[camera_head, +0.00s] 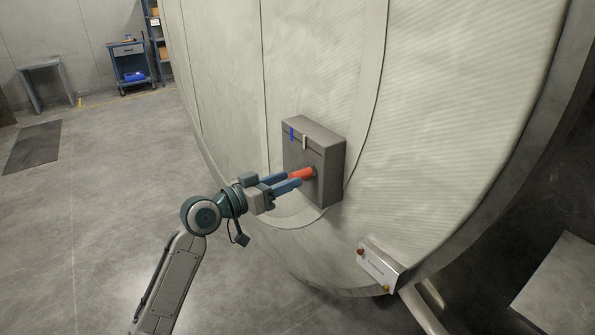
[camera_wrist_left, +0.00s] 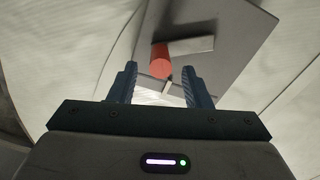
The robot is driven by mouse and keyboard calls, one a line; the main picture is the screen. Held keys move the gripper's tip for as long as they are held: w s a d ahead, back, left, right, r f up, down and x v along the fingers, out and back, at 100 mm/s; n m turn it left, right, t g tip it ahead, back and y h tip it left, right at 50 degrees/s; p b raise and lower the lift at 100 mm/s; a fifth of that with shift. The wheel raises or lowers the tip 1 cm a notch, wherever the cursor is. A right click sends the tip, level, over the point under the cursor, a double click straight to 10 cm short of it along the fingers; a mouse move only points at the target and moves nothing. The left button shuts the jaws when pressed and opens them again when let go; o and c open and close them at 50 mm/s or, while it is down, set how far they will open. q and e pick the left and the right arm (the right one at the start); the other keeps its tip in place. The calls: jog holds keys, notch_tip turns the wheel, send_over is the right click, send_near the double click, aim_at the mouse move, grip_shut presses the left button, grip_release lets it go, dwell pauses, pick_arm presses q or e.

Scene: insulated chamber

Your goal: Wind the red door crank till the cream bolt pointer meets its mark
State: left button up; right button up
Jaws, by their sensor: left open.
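The red crank handle (camera_head: 302,174) sticks out from a grey box (camera_head: 325,190) on the large pale door. In the left wrist view the red handle (camera_wrist_left: 161,60) lies ahead of and between the finger tips, with a grey crank arm (camera_wrist_left: 193,46) beside it. My left gripper (camera_head: 287,181) is open, its blue fingers close to the handle; contact cannot be told. The cream pointer (camera_head: 305,142) shows near the box's top edge, to the right of a blue mark (camera_head: 292,134), with a gap between them. My right gripper is not in view.
The curved pale door (camera_head: 450,110) fills the right side. A small silver panel (camera_head: 378,266) with buttons sits low on it. A blue cart (camera_head: 130,68) and a grey table (camera_head: 42,68) stand far back left.

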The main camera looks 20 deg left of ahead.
pick_arm(q)
jog(key=shift+p+x, duration=0.55)
jog(key=shift+x, duration=1.5)
jog(key=shift+f, duration=0.1)
grip_shut()
